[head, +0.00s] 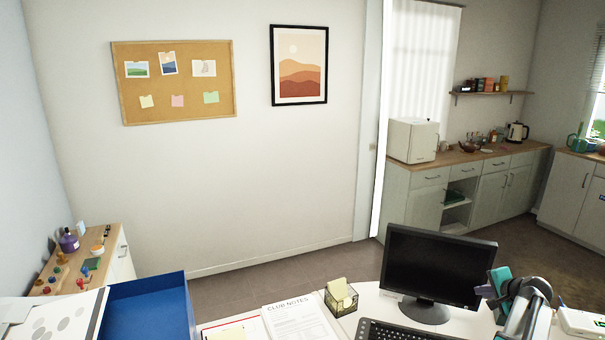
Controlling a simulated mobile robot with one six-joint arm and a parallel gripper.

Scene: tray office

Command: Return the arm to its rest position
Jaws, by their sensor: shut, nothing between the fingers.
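My arm shows at the lower right of the head view, a folded grey and dark shape with teal parts, in front of the desk's right side. My gripper (487,291) is at the left end of this folded arm, small in the picture, just right of the black monitor (432,265). It is shut and holds nothing. It appears raised above the desk, apart from the monitor as far as I can tell. The lower part of the arm is cut off by the bottom edge.
A white desk (372,304) holds a keyboard (405,331), a note holder (341,299), a Club Notes sheet (296,322) and a blue tray (150,309). A white device (582,322) lies right of my arm. A low cabinet (121,262) with small items stands left.

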